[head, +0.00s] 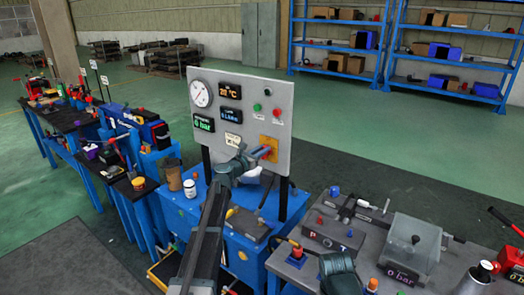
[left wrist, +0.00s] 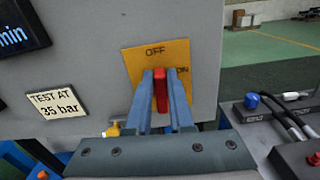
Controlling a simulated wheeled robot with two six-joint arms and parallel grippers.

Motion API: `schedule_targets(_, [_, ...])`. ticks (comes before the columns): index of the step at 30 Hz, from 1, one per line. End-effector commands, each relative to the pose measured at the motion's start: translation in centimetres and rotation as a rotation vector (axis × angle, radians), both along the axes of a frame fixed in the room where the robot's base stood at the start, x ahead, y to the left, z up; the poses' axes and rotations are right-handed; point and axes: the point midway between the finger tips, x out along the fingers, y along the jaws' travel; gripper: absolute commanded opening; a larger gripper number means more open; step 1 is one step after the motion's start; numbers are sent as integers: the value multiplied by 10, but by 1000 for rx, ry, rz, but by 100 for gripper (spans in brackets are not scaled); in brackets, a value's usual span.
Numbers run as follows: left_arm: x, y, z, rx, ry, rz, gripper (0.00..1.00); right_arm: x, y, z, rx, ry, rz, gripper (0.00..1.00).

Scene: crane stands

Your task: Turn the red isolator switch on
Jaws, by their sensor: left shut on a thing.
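The red isolator switch handle (left wrist: 161,90) stands roughly upright on a yellow plate (left wrist: 180,55), below the word OFF, with ON marked to its right. In the head view the yellow plate (head: 268,141) is at the lower right of a grey upright panel (head: 240,90). My left gripper (head: 264,154) reaches up to it from the front. In the left wrist view its two blue fingers (left wrist: 161,100) are shut on the red handle, one on each side.
The panel also carries a round gauge (head: 201,93), several displays, a green button (head: 257,107) and a red button (head: 277,112). A bench with a clear-covered box (head: 411,245) stands at the right. Blue shelves (head: 340,47) are far behind, across open green floor.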

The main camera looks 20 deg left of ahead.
Motion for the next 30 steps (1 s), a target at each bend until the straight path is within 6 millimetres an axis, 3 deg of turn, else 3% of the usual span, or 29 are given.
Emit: schedule_targets(30, [-7, -18, -13, 870, -315, -1, 0, 0, 0, -13, 0, 0, 0, 50])
